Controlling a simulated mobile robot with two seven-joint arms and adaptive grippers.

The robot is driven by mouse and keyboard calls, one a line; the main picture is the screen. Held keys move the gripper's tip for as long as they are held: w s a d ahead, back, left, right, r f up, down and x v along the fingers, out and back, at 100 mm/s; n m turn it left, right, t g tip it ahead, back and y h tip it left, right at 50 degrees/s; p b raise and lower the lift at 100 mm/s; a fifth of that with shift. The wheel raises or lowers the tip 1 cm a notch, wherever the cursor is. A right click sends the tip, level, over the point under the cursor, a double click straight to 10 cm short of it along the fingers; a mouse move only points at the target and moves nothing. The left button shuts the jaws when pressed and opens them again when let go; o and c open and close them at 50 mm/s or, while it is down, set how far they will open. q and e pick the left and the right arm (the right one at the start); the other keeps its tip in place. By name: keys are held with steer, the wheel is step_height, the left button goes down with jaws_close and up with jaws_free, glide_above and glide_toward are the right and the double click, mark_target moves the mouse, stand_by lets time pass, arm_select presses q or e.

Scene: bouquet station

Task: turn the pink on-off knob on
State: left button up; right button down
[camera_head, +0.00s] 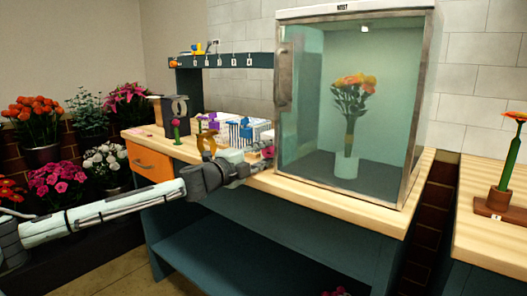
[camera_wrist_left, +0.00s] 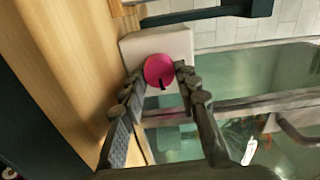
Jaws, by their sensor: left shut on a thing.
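The pink knob (camera_wrist_left: 159,70) is round with a short black mark and sits on a pale box (camera_wrist_left: 172,43). In the wrist view the mark points down the picture. My left gripper (camera_wrist_left: 158,78) is shut on the knob, with one finger on each side of it. In the head view, the knob (camera_head: 268,152) shows as a small pink spot at the fingertips of my left gripper (camera_head: 262,156), beside the glass cabinet (camera_head: 407,110). I cannot tell from the mark whether the knob is on or off. My right gripper is not in view.
The cabinet, labelled "MIST", holds an orange bouquet (camera_head: 349,100) in a white vase (camera_head: 346,165). Small boxes and stands crowd the bench (camera_head: 330,207) to its left. Potted flowers (camera_head: 37,120) stand at the far left. A single flower in a holder (camera_head: 499,208) stands on the right table.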

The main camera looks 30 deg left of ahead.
arm_select(q)
steer(key=shift+m, duration=0.4)
steer(key=o, duration=0.9)
steer(key=shift+c, duration=0.2)
steer(key=shift+s, duration=0.15)
steer(key=shift+s+f, duration=0.15)
steer(key=shift+s, duration=0.5)
steer(key=s, duration=1)
steer(key=shift+s+a, duration=0.2)
steer(key=shift+a, duration=0.25)
